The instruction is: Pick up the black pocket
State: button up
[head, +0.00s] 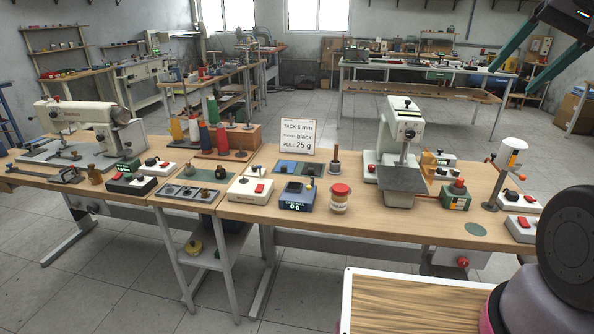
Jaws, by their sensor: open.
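My gripper (511,80) shows at the upper right, with two long teal fingers spread apart and nothing between them. It hangs high, well away from the bench tops. I cannot single out a black pocket for sure at this size. A white sign (297,138) at the back of the bench reads "TACK 6 mm", "black" and "PULL 25 g". Small dark items lie around a green mat (205,173) and a grey tray (186,193) left of centre, but their shapes are unclear.
A white sewing-type machine (401,135) stands on the right bench and another (85,115) on the left bench. A red-lidded jar (340,199) and a blue device (297,196) sit near the front edge. Thread cones (204,137) stand behind.

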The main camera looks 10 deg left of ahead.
aim_at(309, 169)
jog(key=i+j, duration=0.2)
jog(key=j, duration=0.15)
jog(key=i+j, duration=0.2)
jog(key=j, duration=0.15)
jog(key=i+j, duration=0.15)
jog(key=j, duration=0.2)
jog(key=i+j, duration=0.2)
jog(key=j, duration=0.15)
jog(key=i+j, duration=0.2)
jog(key=j, duration=0.15)
